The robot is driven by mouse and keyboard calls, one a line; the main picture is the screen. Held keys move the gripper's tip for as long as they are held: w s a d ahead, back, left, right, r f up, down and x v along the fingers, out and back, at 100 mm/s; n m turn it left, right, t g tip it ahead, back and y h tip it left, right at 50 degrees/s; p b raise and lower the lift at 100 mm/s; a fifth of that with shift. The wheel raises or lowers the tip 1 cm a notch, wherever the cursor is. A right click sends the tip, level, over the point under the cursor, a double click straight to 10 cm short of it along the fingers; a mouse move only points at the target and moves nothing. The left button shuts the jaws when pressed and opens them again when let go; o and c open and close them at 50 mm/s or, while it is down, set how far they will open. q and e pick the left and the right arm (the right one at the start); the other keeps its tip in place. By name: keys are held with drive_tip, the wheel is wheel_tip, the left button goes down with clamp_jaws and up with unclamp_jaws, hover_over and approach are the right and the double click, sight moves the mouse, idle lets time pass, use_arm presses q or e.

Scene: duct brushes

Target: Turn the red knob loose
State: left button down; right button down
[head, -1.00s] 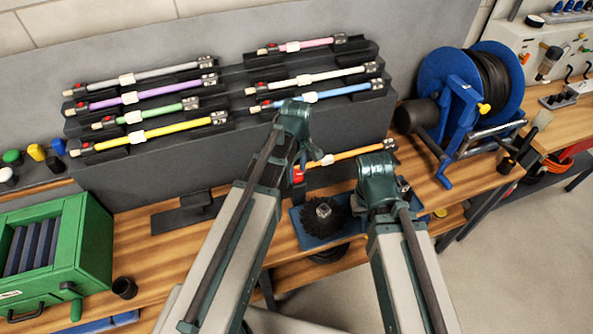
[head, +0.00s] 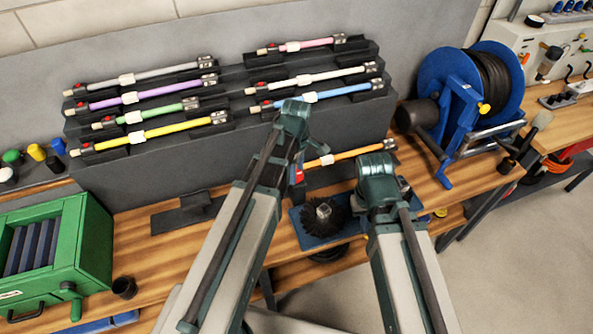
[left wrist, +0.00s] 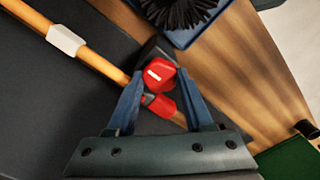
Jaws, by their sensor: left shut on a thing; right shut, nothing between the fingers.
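The red knob (left wrist: 158,75) with a white mark sits between the two blue fingers of my left gripper (left wrist: 153,88) in the left wrist view. The gripper is shut on it. The knob is at the end of an orange rod (left wrist: 97,64) with a white collar (left wrist: 65,40). A further red part (left wrist: 160,106) of the rod end shows between the fingers. In the head view the orange rod (head: 350,155) lies on the lowest rack step, and my left gripper (head: 297,172) is at its left end, mostly hidden by my arm. My right gripper is hidden behind its arm.
A round black brush (head: 323,217) stands on a blue tray (head: 300,232) just in front of the rod. Several other coloured rods lie on the grey rack (head: 240,155) behind. A blue hose reel (head: 445,100) stands right, a green box (head: 95,240) left.

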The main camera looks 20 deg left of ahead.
use_arm(q)
drive_tip(key=shift+c, duration=1.5)
unclamp_jaws()
wheel_tip(320, 180, up, 14)
drive_tip(key=p, duration=1.4)
drive_tip(key=shift+f, duration=0.15)
drive_tip(key=s+d+f+m+b, duration=0.4)
drive_tip(key=s+d+m+b, duration=0.1)
drive_tip(key=m, duration=0.5)
drive_tip(key=s+d+f+m+y+b, duration=0.1)
drive_tip(key=s+d+f+m+b, duration=0.4)
drive_tip(key=s+m, duration=0.3)
drive_tip(key=shift+f+m, duration=0.3)
drive_tip(key=shift+m, duration=0.6)
